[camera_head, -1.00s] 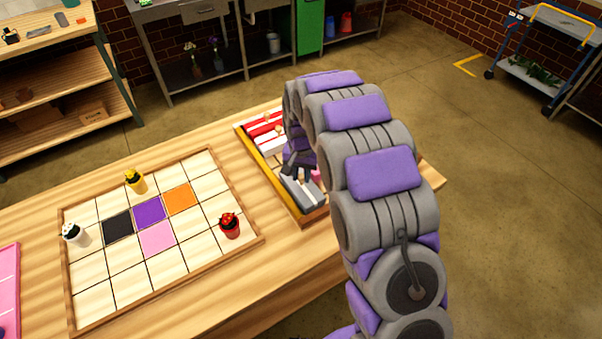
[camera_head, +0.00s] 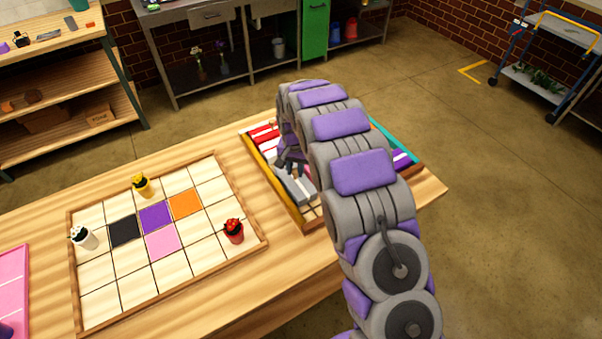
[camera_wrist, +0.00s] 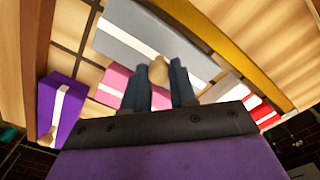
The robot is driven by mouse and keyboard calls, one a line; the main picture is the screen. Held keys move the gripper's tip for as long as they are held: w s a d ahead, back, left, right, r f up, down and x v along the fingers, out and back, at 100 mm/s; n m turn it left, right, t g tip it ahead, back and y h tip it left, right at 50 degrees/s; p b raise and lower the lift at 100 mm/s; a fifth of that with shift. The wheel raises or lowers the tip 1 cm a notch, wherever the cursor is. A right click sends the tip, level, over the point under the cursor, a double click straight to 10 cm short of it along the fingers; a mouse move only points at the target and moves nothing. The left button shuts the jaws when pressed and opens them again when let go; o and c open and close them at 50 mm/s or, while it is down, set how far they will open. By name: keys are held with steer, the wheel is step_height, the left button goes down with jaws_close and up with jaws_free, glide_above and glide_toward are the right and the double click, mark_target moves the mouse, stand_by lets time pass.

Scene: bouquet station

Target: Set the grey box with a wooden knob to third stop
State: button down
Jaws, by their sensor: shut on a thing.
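The grey box (camera_wrist: 135,38) has a long white slot in its top and crosses the upper middle of the wrist view. A round wooden knob (camera_wrist: 158,70) sits between the two fingers of my gripper (camera_wrist: 158,88), which is shut on it. The slot shows on the left of the knob; fingers partly hide the rest. In the head view the grey box (camera_head: 296,188) lies in the tray near its front left edge, with my gripper (camera_head: 290,162) over it. The knob is hidden there. I see no stop marks.
The tray (camera_head: 271,184) also holds a pink box (camera_wrist: 118,82), a purple box (camera_wrist: 62,108), a red box (camera_head: 263,133) and a white box (camera_wrist: 222,90). Left of it is a tile board (camera_head: 100,275) with yellow, white and red flower pots.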

steer(key=shift+w+a+p, duration=0.4)
steer(key=shift+w+a, duration=0.5)
steer(key=shift+w, duration=0.25)
steer(key=c, duration=0.9)
jaws_free()
step_height(320, 180, up, 17)
steer(key=p, duration=0.2)
steer(key=shift+a, duration=0.1)
steer(key=shift+r, duration=0.1)
